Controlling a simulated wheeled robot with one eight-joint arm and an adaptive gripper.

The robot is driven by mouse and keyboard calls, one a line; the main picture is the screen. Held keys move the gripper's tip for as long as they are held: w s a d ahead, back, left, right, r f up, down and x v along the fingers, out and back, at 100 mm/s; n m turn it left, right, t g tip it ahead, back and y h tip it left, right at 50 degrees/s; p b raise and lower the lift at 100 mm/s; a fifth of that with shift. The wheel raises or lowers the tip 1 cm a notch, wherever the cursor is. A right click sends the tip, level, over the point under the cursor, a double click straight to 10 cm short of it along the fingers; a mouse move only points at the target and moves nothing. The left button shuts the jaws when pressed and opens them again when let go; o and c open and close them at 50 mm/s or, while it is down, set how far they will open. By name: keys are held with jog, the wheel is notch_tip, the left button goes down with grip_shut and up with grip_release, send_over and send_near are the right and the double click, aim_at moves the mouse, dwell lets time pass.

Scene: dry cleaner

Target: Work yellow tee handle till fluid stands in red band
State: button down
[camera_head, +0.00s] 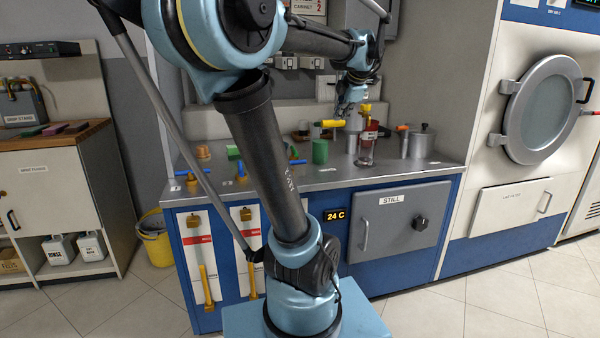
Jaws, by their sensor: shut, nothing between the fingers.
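A yellow handle (333,123) lies crosswise above the back of the steel counter. It is just below and left of my gripper (346,112), which points down, is shut and holds nothing. I cannot tell whether the fingers touch the handle. A clear glass vessel (366,152) stands to its right on the counter. A red part (370,134) shows at its upper portion, with yellow fittings above. The fluid level is too small to read, and I cannot tell whether the red part is the band.
On the steel counter (420,176) stand a metal pot (421,143), a green cylinder (320,151) and blue-handled fittings. The STILL door (400,220) is below, beside a 24 C display (335,215). A yellow bucket (155,240) stands on the floor at left. My arm hides part of the counter.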

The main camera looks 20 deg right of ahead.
jog(key=shift+w, duration=0.1)
dwell(0.7)
jog(key=m+g, duration=0.7)
jog(key=m, duration=0.6)
send_near(323, 124)
jog(key=d, duration=0.5)
jog(key=w+m, duration=0.1)
jog(key=r+m+g, duration=0.1)
jog(key=m, duration=0.1)
jog(key=w+m, duration=0.1)
jog(key=shift+w+r+m+g, duration=0.3)
jog(key=shift+w+r, duration=0.05)
jog(key=shift+f, duration=0.15)
jog(key=shift+s+f, duration=0.2)
jog(key=shift+f, duration=1.45)
jog(key=shift+s+f, duration=0.2)
jog(key=shift+f, duration=1.5)
